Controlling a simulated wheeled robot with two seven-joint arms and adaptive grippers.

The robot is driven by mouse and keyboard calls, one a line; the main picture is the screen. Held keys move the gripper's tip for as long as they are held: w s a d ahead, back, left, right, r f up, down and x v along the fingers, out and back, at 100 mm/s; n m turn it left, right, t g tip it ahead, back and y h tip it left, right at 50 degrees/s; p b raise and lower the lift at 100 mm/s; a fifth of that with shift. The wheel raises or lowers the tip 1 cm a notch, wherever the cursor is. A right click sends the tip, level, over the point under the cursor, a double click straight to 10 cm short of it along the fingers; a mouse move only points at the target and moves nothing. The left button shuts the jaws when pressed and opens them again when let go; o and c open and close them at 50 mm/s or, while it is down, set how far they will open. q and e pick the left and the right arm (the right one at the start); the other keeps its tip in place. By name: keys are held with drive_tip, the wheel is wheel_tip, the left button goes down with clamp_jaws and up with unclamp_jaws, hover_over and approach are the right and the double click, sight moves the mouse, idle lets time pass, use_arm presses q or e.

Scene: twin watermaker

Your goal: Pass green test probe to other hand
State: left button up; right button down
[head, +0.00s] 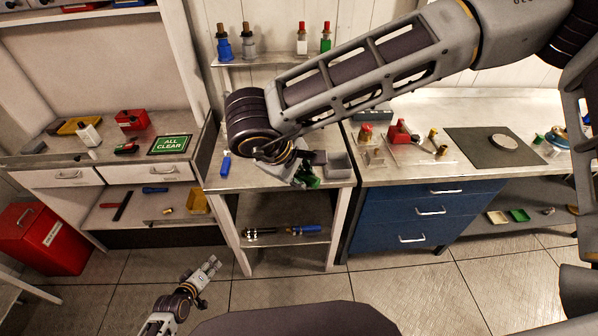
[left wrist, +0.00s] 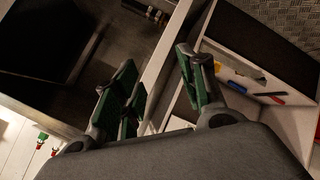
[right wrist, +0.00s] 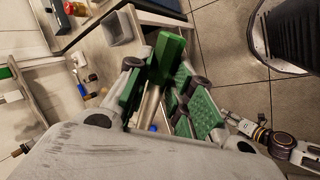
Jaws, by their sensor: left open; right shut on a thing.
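My right gripper (right wrist: 168,92) is shut on the green test probe (right wrist: 168,58). In the right wrist view the probe shows a green handle and a slim metal shaft between the green-padded fingers. In the head view the right gripper (head: 300,172) is over the narrow middle bench, with green at its tip; probe and finger pads are hard to tell apart there. My left gripper (head: 208,272) is open and empty, low over the floor in front of the bench. Its spread green-padded fingers show in the left wrist view (left wrist: 160,88). The two grippers are well apart.
A grey bin (head: 339,166) and a blue-handled tool (head: 226,164) are on the middle bench (head: 238,181). A shelf below it holds a blue and black tool (head: 290,231). A blue drawer cabinet (head: 410,215) stands right, a red bin (head: 45,240) left. The floor between is clear.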

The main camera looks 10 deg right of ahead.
use_arm(q)
drive_tip(key=s+a+f+m+g+y, duration=0.2)
drive_tip(key=s+f+m+g, duration=0.25)
drive_tip(key=s+f, duration=1.5)
drive_tip(key=s+d+f+m+g, duration=0.2)
drive_tip(key=s+f, duration=0.4)
drive_tip(key=s, duration=0.4)
drive_tip(key=s+d+f+m+g, duration=0.1)
drive_tip(key=s+f+m+g, duration=0.1)
drive_tip(key=s+f, duration=0.4)
drive_tip(key=s+m, duration=0.1)
drive_tip(key=s, duration=0.3)
drive_tip(key=shift+d+f+g, duration=0.2)
drive_tip(key=shift+d+g, duration=0.15)
drive_tip(key=shift+d, duration=0.05)
